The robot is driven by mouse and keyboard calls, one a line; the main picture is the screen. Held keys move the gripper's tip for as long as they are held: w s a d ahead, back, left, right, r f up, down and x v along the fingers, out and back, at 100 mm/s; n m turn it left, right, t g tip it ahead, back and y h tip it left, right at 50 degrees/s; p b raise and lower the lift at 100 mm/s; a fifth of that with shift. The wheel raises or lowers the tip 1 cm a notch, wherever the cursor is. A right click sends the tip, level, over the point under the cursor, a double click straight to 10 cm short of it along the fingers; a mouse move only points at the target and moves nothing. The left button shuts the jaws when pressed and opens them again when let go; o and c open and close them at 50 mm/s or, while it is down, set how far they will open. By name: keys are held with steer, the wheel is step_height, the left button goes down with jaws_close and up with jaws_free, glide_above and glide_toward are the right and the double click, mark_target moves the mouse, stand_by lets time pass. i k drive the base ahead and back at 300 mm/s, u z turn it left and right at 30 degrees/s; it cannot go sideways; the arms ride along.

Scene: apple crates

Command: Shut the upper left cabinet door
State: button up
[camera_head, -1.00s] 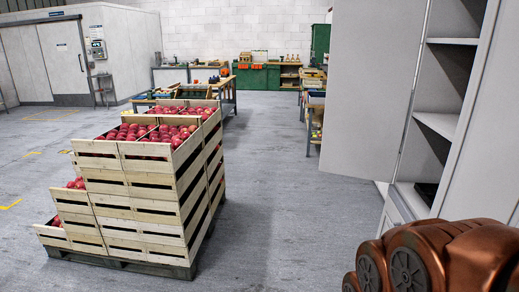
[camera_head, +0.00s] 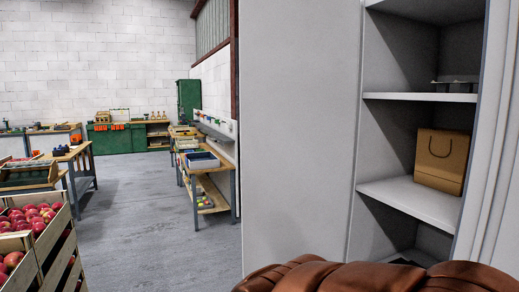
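The upper left cabinet door (camera_head: 300,130) is a tall plain grey-white panel. It stands open, swung out to the left of the cabinet (camera_head: 490,200). The open cabinet shows pale shelves (camera_head: 410,203), and a brown paper bag (camera_head: 442,160) sits on one of them. A copper-brown rounded shape, which I take to be part of my arm, fills the bottom right in front of the door's lower part and the cabinet's lower edge. My gripper's fingers are not in view. The lower end of the door is hidden.
Crates of red apples (camera_head: 68,245) stand at the lower left. A long workbench (camera_head: 198,172) with bins runs behind the door's left side. A green cabinet bench (camera_head: 115,140) stands at the back wall. The grey floor (camera_head: 150,225) between is clear.

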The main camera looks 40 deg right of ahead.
mark_target(300, 59)
steer(key=i, duration=2.9)
steer(key=z, duration=3.95)
steer(key=k, duration=0.5)
steer(key=u, duration=1.65)
steer(key=i, duration=0.25)
steer(key=u, duration=0.35)
